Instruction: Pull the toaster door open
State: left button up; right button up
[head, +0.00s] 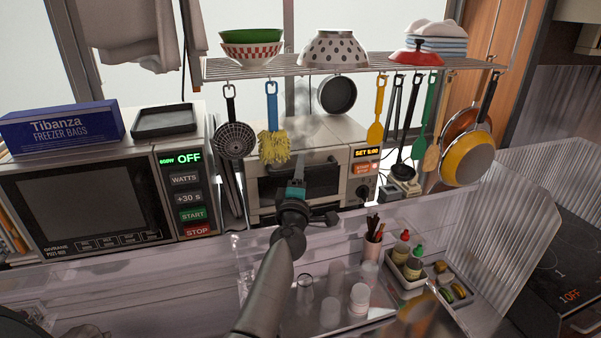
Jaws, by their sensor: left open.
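The toaster (358,192) is a pale toaster oven at the back centre, with an orange display and buttons on its right side. Its front door (321,180) has a dark window and looks shut. A bar handle runs along the door's upper part. My left gripper (296,187) is open in front of the door, just below the handle line. I cannot tell whether it touches the door or handle. My left arm and gripper hide the lower middle of the door. My right gripper is not in view.
A microwave (88,205) stands at the left with a freezer bag box (62,128) on top. Utensils, including a yellow duster (274,146), hang from the wire shelf (290,69) above the toaster. A clear-walled ledge with bottles (359,298) lies in front.

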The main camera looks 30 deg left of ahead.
pick_arm(q)
jog(key=shift+c, duration=0.4)
grip_shut()
dwell(1.1)
